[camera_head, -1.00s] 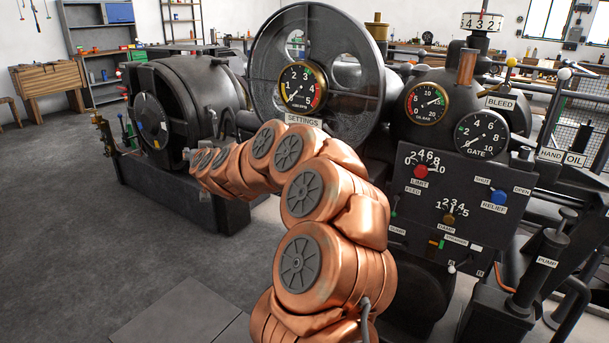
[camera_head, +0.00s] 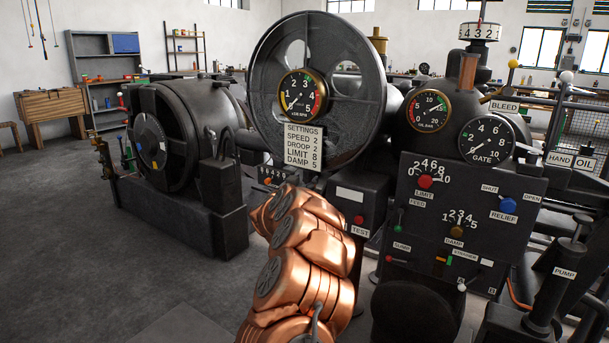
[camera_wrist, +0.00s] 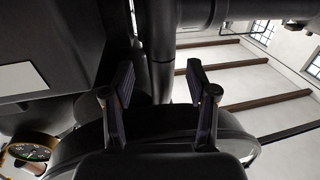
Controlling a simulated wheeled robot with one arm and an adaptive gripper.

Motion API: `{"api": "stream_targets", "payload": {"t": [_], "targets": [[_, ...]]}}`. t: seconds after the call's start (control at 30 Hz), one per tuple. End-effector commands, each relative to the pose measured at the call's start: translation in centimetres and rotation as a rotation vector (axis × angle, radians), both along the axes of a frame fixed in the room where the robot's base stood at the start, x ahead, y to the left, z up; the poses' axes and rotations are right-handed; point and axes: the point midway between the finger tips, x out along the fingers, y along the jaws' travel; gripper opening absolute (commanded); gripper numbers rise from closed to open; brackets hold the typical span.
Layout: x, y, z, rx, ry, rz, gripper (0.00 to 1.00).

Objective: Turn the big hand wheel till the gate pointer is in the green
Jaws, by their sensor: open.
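The gate gauge (camera_head: 487,138) is a round black dial at the right of the machine in the head view. Its needle appears to point to the lower left, near the low end; its green is too small to make out. A large dark wheel (camera_head: 369,110) with openings stands behind the speed gauge; I cannot tell whether it is the big hand wheel. My gripper is hidden behind my copper arm in the head view. In the wrist view my gripper (camera_wrist: 160,76) is open, fingers apart, with a dark vertical pipe (camera_wrist: 162,50) beyond the gap. I cannot see it touching anything.
A black control panel (camera_head: 425,215) with knobs and small levers stands right of my arm. The settings card (camera_head: 303,146) hangs below the speed gauge. The pump handle (camera_head: 562,273) stands at right. A dark dynamo (camera_head: 205,115) is at left, with open floor (camera_head: 70,240) before it.

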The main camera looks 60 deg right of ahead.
Motion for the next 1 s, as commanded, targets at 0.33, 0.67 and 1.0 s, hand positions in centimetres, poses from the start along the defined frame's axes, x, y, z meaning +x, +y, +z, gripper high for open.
{"api": "stream_targets", "payload": {"t": [0.33,0.67,1.0], "targets": [[0.8,-3.1,-0.2,0.002,0.001,0.003,0.58],[1.2,-4.3,-0.2,0.003,0.002,0.005,0.58],[1.2,-4.4,-0.1,0.002,0.001,0.005,0.52]]}}
